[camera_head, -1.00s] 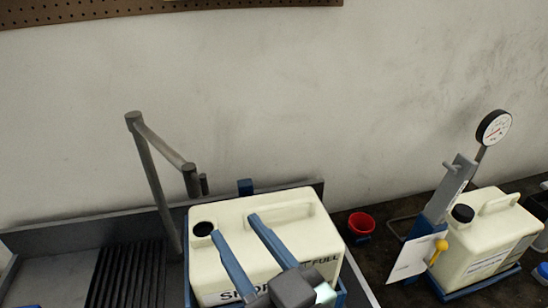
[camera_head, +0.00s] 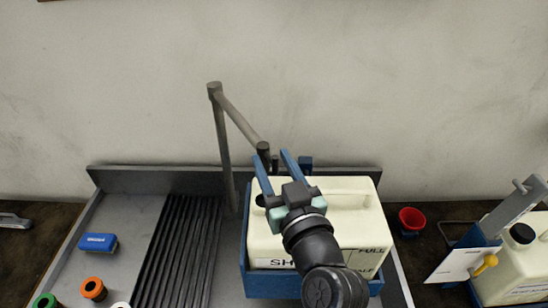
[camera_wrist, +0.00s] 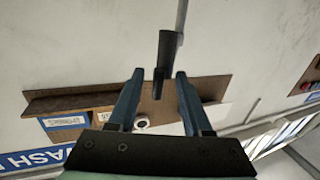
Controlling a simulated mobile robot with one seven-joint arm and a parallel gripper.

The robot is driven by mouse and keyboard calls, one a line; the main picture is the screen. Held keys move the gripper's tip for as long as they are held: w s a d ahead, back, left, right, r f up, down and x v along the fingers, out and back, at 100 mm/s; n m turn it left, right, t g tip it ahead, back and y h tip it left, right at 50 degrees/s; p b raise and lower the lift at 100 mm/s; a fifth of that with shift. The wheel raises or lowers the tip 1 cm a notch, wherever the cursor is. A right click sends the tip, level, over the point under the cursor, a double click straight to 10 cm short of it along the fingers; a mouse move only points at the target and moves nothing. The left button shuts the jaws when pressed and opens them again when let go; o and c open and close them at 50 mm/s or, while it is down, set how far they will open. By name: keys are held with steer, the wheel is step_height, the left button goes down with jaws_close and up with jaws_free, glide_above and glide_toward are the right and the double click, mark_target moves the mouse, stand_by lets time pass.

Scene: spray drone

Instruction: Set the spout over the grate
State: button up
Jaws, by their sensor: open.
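The spout (camera_head: 238,118) is a grey swivel pipe. Its upright post stands at the back, right of the grate, and its arm slants right, ending in a dark downturned nozzle. The grate (camera_head: 180,250) is a set of dark slats in the grey sink top. My gripper (camera_head: 272,157) is open, its blue fingers pointing at the nozzle end from above the white jug. In the wrist view, the dark nozzle (camera_wrist: 168,50) shows ahead, its lower tip between the fingertips of my gripper (camera_wrist: 158,82). I cannot tell whether they touch.
A white jug (camera_head: 350,225) sits in a blue tray (camera_head: 265,285) under my arm. A blue sponge (camera_head: 98,242) and an orange ring (camera_head: 93,289) lie left of the grate. A red cup (camera_head: 411,219) and another jug (camera_head: 525,262) stand right of the sink.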

steer(key=shift+c, duration=0.3)
jaws_close()
stand_by(1.2)
